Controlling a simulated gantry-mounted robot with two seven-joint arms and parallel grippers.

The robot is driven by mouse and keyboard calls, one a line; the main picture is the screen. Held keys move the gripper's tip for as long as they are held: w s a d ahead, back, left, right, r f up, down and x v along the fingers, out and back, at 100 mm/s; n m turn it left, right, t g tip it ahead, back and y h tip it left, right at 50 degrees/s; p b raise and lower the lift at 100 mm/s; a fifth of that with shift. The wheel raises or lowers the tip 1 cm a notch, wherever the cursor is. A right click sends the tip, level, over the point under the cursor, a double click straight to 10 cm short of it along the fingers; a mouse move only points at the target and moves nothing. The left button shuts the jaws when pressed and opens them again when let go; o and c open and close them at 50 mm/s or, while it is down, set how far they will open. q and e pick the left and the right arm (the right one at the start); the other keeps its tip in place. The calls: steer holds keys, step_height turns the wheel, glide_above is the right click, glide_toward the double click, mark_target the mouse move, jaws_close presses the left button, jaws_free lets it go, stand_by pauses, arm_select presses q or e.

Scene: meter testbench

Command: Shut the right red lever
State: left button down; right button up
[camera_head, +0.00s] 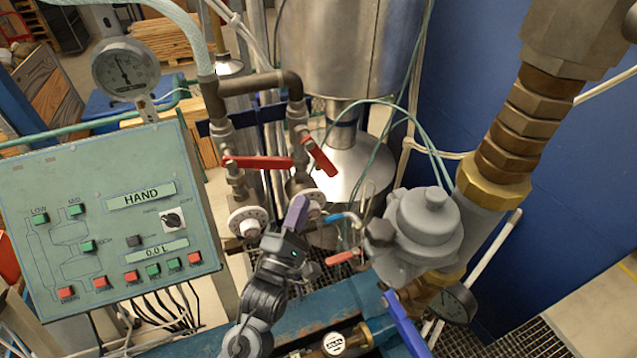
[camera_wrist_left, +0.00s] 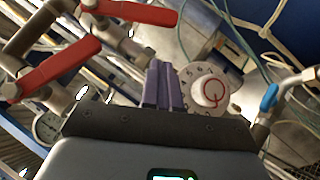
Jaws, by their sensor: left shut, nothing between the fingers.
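The right red lever (camera_head: 320,156) slants down to the right on the right vertical pipe, below the pipe bend. The left red lever (camera_head: 257,162) lies nearly level on the left pipe. Two red levers also show in the left wrist view, one at left (camera_wrist_left: 60,68) and one at the top (camera_wrist_left: 130,12). My left gripper (camera_head: 298,209), with purple fingers, is shut and empty. It is below the right lever, apart from it, in front of the right white dial (camera_head: 314,198), which it partly hides. The fingers (camera_wrist_left: 163,85) point up beside a white dial in the wrist view. My right gripper is not in view.
A green control panel (camera_head: 105,215) and a pressure gauge (camera_head: 125,70) stand at left. A grey meter body (camera_head: 420,230) and a thick brass-fitted pipe (camera_head: 510,130) stand at right. A smaller red handle (camera_head: 342,257) and a blue-handled tap (camera_head: 343,218) are close to the gripper's right.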

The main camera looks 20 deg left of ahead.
mark_target(321, 159)
arm_select(q)
steer(key=w, duration=0.1)
steer(key=w+d+r+p, duration=0.1)
steer(key=w+r, duration=0.1)
steer(key=shift+w+d+r+p, duration=0.1)
steer(key=shift+w+d+p, duration=0.25)
steer(key=shift+w+d, duration=0.05)
steer(key=shift+w+d+r, duration=0.2)
steer(key=shift+w+d, duration=0.15)
steer(key=shift+d, duration=0.05)
